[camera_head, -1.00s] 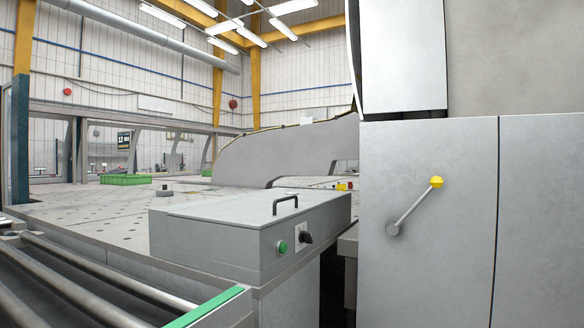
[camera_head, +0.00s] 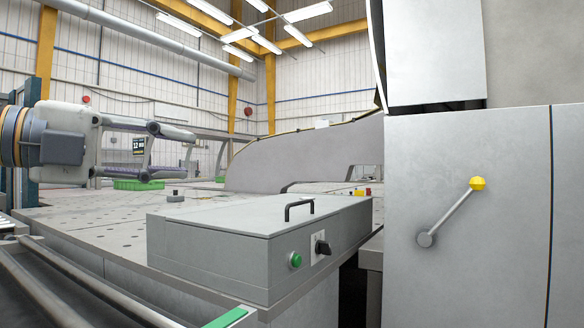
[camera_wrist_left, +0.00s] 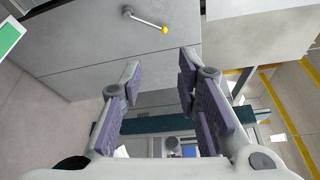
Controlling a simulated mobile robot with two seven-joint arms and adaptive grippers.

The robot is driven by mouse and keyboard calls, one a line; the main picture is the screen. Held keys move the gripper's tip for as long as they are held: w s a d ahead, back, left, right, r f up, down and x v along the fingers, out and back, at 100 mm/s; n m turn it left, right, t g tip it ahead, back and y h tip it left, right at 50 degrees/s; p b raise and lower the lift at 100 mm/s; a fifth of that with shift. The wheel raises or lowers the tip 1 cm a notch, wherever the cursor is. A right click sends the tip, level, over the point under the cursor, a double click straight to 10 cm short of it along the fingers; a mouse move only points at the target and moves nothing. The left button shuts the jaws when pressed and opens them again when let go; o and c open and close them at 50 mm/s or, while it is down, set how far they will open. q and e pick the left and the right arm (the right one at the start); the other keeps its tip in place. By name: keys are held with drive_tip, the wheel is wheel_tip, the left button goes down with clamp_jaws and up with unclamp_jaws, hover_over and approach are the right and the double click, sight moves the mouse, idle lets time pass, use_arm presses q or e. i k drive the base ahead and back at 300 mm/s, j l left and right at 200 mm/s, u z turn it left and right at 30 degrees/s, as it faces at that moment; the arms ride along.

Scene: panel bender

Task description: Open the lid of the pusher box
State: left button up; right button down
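The pusher box (camera_head: 210,254) is a grey metal box in the middle of the head view, with its flat lid (camera_head: 240,217) shut. A black handle (camera_head: 299,207) stands on the lid near its right end. A green button and a black knob are on the front face. My left gripper (camera_head: 193,153) is in the air at the left, behind and above the box, apart from it. Its fingers are spread with nothing between them; the left wrist view also shows them open (camera_wrist_left: 160,95). My right gripper is not in view.
A grey cabinet (camera_head: 500,260) with a yellow-knobbed lever (camera_head: 452,212) stands close on the right. A perforated table (camera_head: 95,220) lies behind the box, with a green crate (camera_head: 138,185) on it. Rollers (camera_head: 75,287) run along the front left. Space above the lid is clear.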

sight(258, 220)
drive_tip(key=i+l, duration=0.15)
drive_tip(key=i, duration=0.45)
drive_tip(key=i+l, duration=0.2)
drive_tip(key=i, duration=0.4)
